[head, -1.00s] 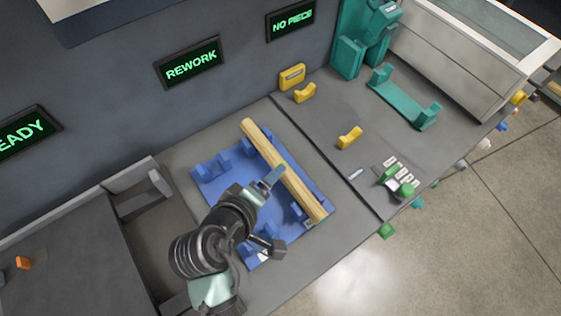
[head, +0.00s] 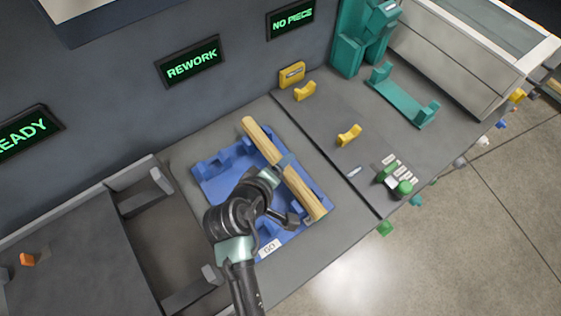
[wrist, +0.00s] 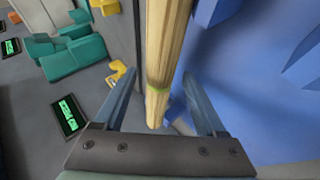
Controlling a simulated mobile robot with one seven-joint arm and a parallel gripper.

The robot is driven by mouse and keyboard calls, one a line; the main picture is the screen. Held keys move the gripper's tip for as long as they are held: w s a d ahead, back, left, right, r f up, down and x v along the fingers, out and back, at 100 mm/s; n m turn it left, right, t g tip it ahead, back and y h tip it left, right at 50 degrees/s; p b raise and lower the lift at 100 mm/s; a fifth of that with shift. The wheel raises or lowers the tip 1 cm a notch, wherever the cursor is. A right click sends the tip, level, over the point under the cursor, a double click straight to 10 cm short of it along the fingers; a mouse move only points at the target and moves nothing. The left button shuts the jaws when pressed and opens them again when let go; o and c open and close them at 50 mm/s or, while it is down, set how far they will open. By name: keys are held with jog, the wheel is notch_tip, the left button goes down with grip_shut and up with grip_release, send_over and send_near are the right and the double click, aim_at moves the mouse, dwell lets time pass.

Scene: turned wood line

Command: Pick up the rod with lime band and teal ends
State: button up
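A long pale wooden rod (head: 298,189) lies across the right side of a blue cradle tray (head: 212,187). The wrist view shows the rod (wrist: 166,45) with a thin lime band (wrist: 158,88) near its lower end. No teal ends can be made out; that lower end looks plain wood. My gripper (wrist: 160,80) is open, its two fingers on either side of the rod near the band, with gaps showing between fingers and wood. In the head view my gripper (head: 282,164) is over the rod's middle, and my wrist hides part of the tray.
Yellow rests (head: 349,135) and a teal cradle (head: 404,102) stand on the grey bench to the right. Buttons, one a green knob (head: 404,187), sit near its front edge. A "GO" label (head: 268,248) is on the tray's front. Dark wall signs include "REWORK" (head: 191,62).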

grip_shut()
jog(key=shift+r, duration=0.15)
